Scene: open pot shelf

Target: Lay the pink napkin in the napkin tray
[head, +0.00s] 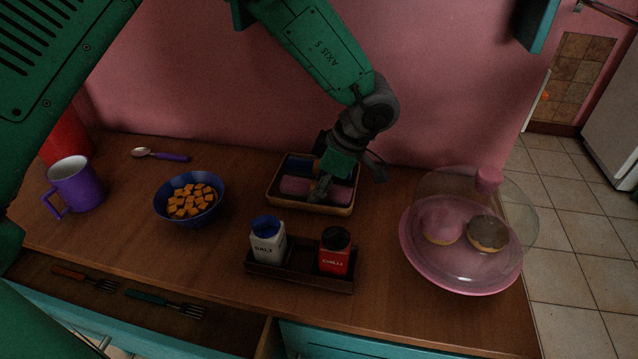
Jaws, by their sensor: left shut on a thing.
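The napkin tray (312,208) is a shallow wooden tray at the back middle of the counter. The pink napkin (297,187) is a roll lying crosswise at the tray's front, inside its rim. Its middle is covered by a finger of my left gripper (322,186), which reaches down from above and is shut on it. A dark blue roll (299,165) shows behind the pink one, partly hidden by the gripper. My right gripper is not in view.
A rack with salt (268,244) and chilli (335,251) shakers stands in front of the tray. A blue bowl (189,216) of orange cubes and a purple mug (75,184) are left. A domed pink doughnut plate (463,283) is right. An open drawer with forks (166,304) is front left.

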